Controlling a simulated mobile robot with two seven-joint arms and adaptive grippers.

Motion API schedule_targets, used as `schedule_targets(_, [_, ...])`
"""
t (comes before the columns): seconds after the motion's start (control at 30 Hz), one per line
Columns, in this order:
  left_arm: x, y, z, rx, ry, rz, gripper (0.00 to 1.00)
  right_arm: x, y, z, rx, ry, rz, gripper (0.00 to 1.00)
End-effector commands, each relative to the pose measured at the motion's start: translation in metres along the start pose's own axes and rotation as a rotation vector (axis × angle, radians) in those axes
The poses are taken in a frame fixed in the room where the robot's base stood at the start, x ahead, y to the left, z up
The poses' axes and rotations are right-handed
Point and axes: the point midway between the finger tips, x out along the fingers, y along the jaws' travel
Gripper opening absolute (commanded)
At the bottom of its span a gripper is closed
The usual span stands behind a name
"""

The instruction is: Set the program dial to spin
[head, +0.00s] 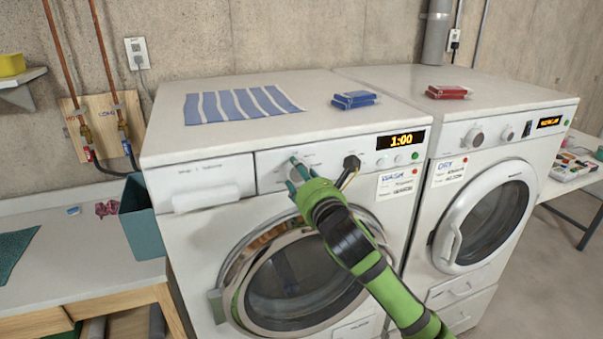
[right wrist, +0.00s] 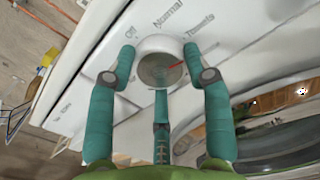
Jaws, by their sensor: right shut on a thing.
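The washer's program dial (head: 294,160) is on the front panel of the left machine, the washer (head: 222,232). In the right wrist view the round dial (right wrist: 161,66) has a grey face with a red pointer line, which runs from its middle toward the right of the picture. Printed labels stand around it; "Normal" and "Towels" are readable, while those at lower left are too small to read surely. My right gripper (head: 299,172) has its teal fingers (right wrist: 160,60) on both sides of the dial, closed on it. My left gripper is out of view.
The washer display (head: 401,140) reads 1:00. A second machine, the dryer (head: 484,165), stands right beside it. A teal bin (head: 141,220) stands at left.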

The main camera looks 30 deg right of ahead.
Motion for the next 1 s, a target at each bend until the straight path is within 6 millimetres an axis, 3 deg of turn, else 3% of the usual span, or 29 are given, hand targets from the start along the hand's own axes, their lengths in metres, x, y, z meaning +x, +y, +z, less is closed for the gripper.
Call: schedule_targets(1.0, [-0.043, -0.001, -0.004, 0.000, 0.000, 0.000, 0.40, 0.000, 0.000, 0.003, 0.961, -0.002, 0.001, 0.18])
